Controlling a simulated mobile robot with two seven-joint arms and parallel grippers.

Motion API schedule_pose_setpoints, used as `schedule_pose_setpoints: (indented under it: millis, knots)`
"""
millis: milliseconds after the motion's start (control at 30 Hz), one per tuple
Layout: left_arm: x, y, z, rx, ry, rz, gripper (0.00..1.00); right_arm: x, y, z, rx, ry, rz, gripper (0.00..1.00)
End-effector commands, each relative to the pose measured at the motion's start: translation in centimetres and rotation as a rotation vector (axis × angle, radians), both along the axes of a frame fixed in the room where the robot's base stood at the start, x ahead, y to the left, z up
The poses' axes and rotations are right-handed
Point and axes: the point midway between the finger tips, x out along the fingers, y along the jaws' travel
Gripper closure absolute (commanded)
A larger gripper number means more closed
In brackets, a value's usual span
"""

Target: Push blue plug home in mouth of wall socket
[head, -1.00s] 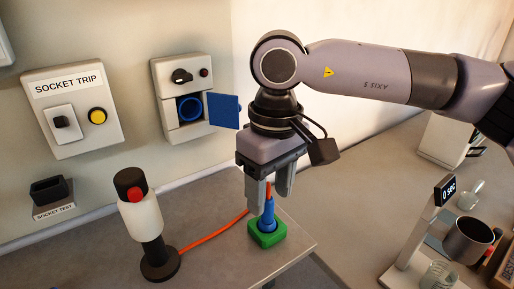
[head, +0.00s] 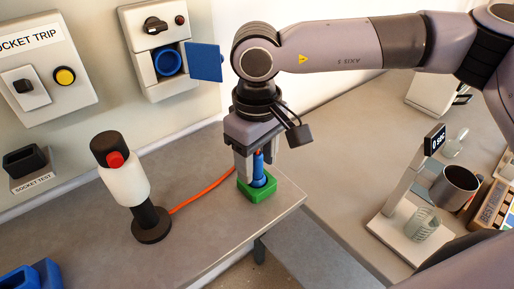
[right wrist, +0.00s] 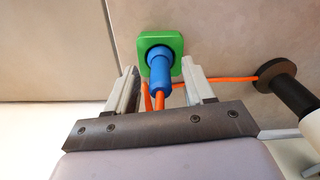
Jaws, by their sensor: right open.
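The blue plug (head: 258,172) stands upright in a green holder (head: 257,189) near the bench's edge, with an orange cord running from it. The wall socket (head: 153,42) has its blue lid (head: 205,62) swung open to the right, and its round blue mouth (head: 168,62) is empty. My right gripper (head: 257,172) points down over the plug with its fingers on either side. In the right wrist view, the plug (right wrist: 160,70) is between the open fingers (right wrist: 162,76), with gaps visible on both sides. My left gripper is not in view.
A black-and-white post with a red button (head: 124,182) stands left of the plug, joined by the orange cord (head: 203,190). A socket trip panel (head: 35,65) and socket test box (head: 25,162) are on the left. Another counter lies right.

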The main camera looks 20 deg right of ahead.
Motion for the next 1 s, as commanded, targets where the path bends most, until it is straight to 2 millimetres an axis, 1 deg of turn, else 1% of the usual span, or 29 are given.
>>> schedule_pose_setpoints:
  millis: [167, 200, 267, 300, 333, 567, 1000]
  knots:
    - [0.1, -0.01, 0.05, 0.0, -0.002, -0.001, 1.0, -0.01, 0.03, -0.01, 0.0, 0.0, 0.001, 0.47]
    - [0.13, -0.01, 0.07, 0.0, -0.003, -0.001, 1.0, -0.01, 0.03, 0.0, 0.0, 0.0, 0.001, 0.6]
    - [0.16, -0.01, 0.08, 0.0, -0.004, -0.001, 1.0, -0.01, 0.03, 0.01, 0.0, 0.0, 0.001, 0.8]
    - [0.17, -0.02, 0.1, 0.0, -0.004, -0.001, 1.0, -0.01, 0.03, 0.01, 0.0, 0.0, 0.001, 0.93]
    - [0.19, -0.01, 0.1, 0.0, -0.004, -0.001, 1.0, -0.01, 0.03, 0.02, 0.0, 0.0, 0.001, 1.0]
    - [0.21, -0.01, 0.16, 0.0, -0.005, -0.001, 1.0, -0.01, 0.03, 0.13, 0.0, -0.001, 0.001, 1.0]
    - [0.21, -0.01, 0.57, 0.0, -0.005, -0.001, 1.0, -0.01, 0.01, 0.96, 0.0, 0.0, 0.0, 1.0]
